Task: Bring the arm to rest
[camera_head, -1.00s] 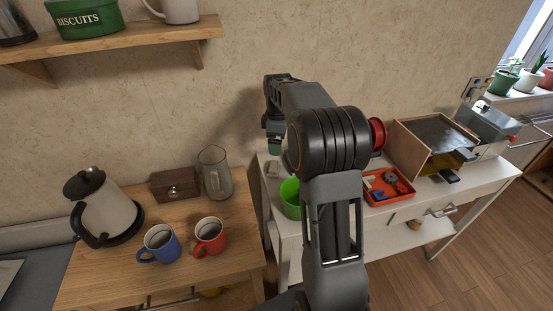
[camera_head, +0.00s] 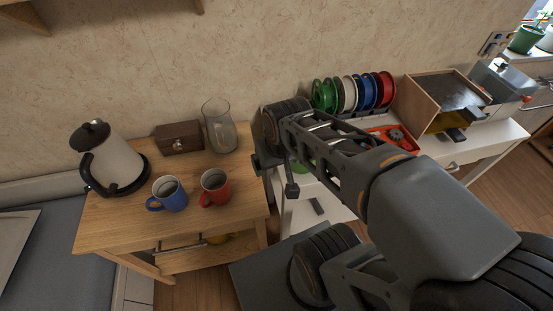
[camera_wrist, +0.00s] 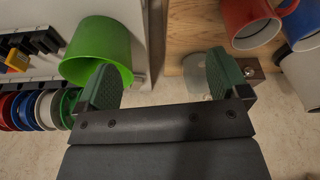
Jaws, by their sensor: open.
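My gripper (camera_wrist: 163,78) is open and empty in the wrist view, its two green-padded fingers spread apart with a pale strip of wall and table edge between them. In the head view my arm reaches from the lower right toward the middle. Its wrist hangs in front of the gap between the wooden table (camera_head: 125,222) and the white table (camera_head: 468,155). The fingers are hard to make out there. A green bucket (camera_wrist: 98,48) shows just beyond the left finger in the wrist view; in the head view it is mostly hidden behind my arm.
A blue mug (camera_head: 169,195), a red mug (camera_head: 215,187), a kettle (camera_head: 110,160), a wooden box (camera_head: 180,138) and a glass jug (camera_head: 219,125) stand on the wooden table. Several spools (camera_head: 347,94), a red tray (camera_head: 402,140) and an open-fronted box (camera_head: 418,108) stand on the white table.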

